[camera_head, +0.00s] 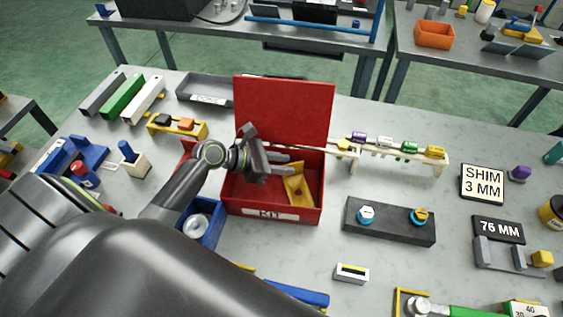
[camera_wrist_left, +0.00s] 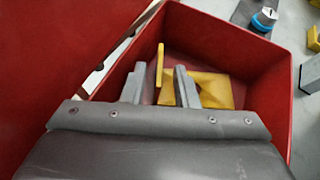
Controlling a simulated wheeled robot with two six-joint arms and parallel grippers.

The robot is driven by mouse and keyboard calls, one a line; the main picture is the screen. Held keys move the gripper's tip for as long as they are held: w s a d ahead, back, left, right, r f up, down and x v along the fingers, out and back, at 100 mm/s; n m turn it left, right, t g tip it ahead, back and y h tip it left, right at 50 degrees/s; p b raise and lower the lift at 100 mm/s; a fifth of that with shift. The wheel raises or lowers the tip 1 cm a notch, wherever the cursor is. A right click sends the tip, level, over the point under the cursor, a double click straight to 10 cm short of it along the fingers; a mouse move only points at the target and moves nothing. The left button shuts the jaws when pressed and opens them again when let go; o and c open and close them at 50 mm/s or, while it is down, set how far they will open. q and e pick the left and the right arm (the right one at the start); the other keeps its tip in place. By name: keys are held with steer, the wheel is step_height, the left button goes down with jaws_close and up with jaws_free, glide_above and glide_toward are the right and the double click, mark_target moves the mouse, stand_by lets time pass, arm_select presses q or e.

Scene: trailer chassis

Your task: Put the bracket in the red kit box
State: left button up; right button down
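The red kit box (camera_head: 270,213) stands open mid-table, its lid raised at the back and a KIT label on its front. The yellow bracket (camera_head: 297,190) is inside the box, toward its right side. In the left wrist view, the bracket (camera_wrist_left: 211,88) shows a flat part low in the box and an upright flange. My left gripper (camera_head: 287,164) reaches into the box over the bracket. In the left wrist view, the gripper's fingers (camera_wrist_left: 159,87) are apart, with the flange between them and gaps at both sides. My right gripper is not in view.
A blue bin (camera_head: 212,222) stands against the box's left side. A dark block with two knobs (camera_head: 390,222) and a wooden rack (camera_head: 395,155) are to the right. The raised red lid (camera_head: 284,110) stands behind the gripper.

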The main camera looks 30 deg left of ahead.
arm_select(q)
steer(key=shift+r, duration=0.1)
steer(key=v, duration=1.2)
steer(key=shift+b, duration=0.4)
